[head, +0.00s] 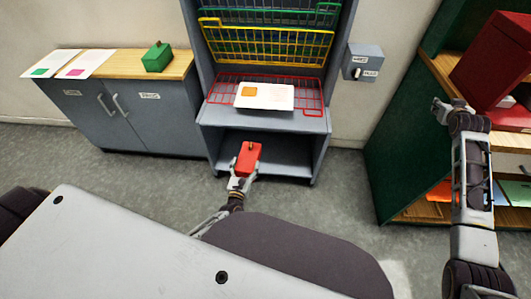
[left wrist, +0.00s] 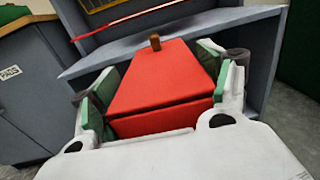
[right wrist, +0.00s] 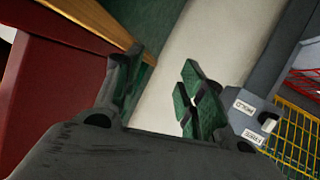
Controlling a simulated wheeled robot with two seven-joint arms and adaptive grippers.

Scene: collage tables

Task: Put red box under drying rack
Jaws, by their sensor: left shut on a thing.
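The red box (head: 248,157), with a small brown knob on top, is held in my left gripper (head: 241,180). In the left wrist view the red box (left wrist: 165,85) sits between the green finger pads of my left gripper (left wrist: 160,100), which is shut on it. The box is at the front of the open lower bay of the grey drying rack (head: 209,125); I cannot tell how far inside it is. The rack has green, yellow and red wire shelves. My right gripper (head: 450,108) is raised near the green shelf at the right. In the right wrist view its fingers (right wrist: 155,95) are apart and empty.
A white sheet with an orange patch (head: 264,96) lies on the red wire shelf. A grey cabinet (head: 140,115) at the left bears a green box (head: 157,57) and papers. A switch box (head: 364,62) is beside the rack. A green shelf unit (head: 400,140) stands at the right.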

